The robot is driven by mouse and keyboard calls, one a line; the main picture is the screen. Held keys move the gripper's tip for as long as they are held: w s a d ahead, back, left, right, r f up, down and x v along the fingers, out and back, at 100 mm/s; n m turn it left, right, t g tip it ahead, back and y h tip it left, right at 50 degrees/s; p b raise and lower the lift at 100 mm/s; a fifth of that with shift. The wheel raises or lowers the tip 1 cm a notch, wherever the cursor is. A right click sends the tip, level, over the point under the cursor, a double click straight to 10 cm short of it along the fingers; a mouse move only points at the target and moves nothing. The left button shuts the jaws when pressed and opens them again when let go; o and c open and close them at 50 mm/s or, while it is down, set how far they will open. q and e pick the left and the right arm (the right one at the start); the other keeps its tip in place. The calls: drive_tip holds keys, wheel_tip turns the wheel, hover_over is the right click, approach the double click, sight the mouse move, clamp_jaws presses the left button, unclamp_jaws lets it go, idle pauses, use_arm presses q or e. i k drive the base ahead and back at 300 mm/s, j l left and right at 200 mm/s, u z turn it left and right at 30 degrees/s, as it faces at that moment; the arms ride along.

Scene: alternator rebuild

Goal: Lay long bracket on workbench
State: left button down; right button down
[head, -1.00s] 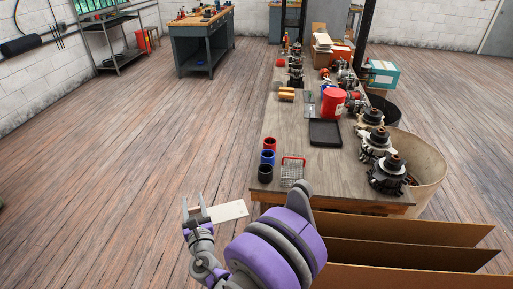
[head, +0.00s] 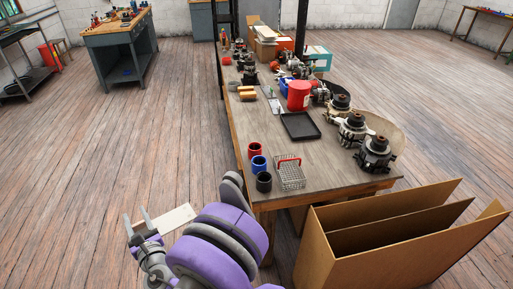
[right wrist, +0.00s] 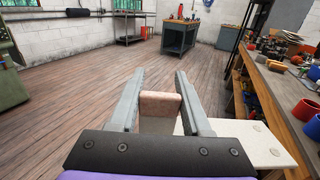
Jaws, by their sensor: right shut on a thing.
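My right gripper (head: 137,217) is at the lower left of the head view, over the floor in front of and left of the workbench. It is shut on the long bracket (head: 172,217), a pale, flat plate that sticks out to the right. In the right wrist view, a pinkish-brown part of the bracket (right wrist: 160,105) stands between the fingers (right wrist: 155,85), and its pale, holed plate (right wrist: 258,145) shows at lower right. The wooden workbench (head: 325,170) stands right of the gripper, apart from the bracket. My left gripper is not in view.
Red, blue and black cups (head: 259,163) and a wire basket (head: 290,172) stand near the bench's front edge. A black tray (head: 300,126), a red bucket (head: 298,96) and alternators (head: 375,154) lie behind. An open cardboard box (head: 360,250) stands before the bench. Bare bench top shows mid-front.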

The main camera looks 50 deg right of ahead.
sight(258, 120)
drive_tip(key=i+l+z, duration=0.1)
drive_tip(key=i+z, duration=0.85)
drive_tip(key=i+l+z, duration=0.1)
drive_tip(key=i, duration=0.4)
drive_tip(key=i+l+z, duration=0.15)
drive_tip(key=i, duration=0.35)
drive_tip(key=l, duration=0.1)
